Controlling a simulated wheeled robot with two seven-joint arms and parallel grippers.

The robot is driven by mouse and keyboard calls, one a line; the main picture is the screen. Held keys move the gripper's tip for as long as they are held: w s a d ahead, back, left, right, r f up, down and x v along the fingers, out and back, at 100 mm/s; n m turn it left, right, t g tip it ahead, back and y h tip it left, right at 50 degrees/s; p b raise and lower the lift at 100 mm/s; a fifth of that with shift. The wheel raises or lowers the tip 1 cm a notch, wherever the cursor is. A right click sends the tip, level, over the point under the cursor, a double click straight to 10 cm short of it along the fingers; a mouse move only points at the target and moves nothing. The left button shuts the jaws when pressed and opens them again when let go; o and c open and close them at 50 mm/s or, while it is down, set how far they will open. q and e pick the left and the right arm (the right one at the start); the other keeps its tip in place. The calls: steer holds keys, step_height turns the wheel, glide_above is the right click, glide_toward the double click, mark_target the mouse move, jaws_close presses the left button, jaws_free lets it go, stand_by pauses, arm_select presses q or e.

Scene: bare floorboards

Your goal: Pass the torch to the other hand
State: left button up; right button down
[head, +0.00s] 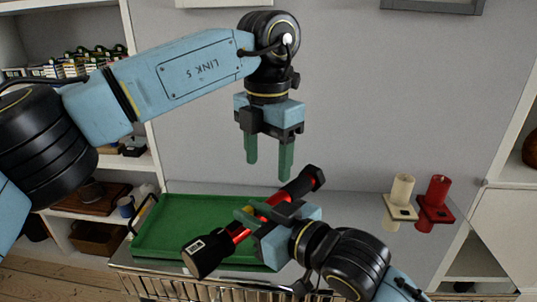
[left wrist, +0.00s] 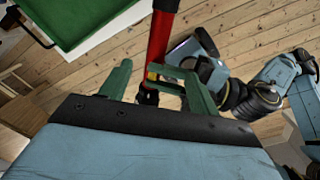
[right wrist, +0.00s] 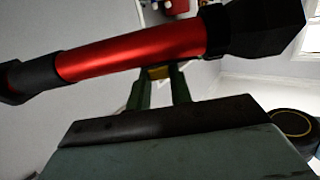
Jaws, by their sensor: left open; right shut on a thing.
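The torch (head: 238,232) has a red barrel and black ends and is tilted in the head view. My right gripper (head: 255,213) is shut around the middle of its barrel and holds it up in front of the green tray. The torch spans the right wrist view (right wrist: 135,52), across the fingers of my right gripper (right wrist: 158,85). My left gripper (head: 268,172) is open and empty, fingers pointing down, above the torch's upper end and apart from it. In the left wrist view the red barrel (left wrist: 160,38) shows beyond the open left fingers (left wrist: 155,85).
A green tray (head: 160,240) lies on the counter behind the torch. A cream candle (head: 402,190) and a red candle (head: 437,190) on holders stand to the right.

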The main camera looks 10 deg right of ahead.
arm_select(q)
step_height(320, 180, down, 12)
steer(key=shift+r, duration=0.15)
stand_by(0.3)
steer(key=c, duration=1.2)
steer(key=shift+d+r, duration=0.1)
arm_select(e)
steer(key=c, duration=1.4)
jaws_free()
steer(key=shift+o, duration=1.2)
steer(key=shift+d, duration=0.1)
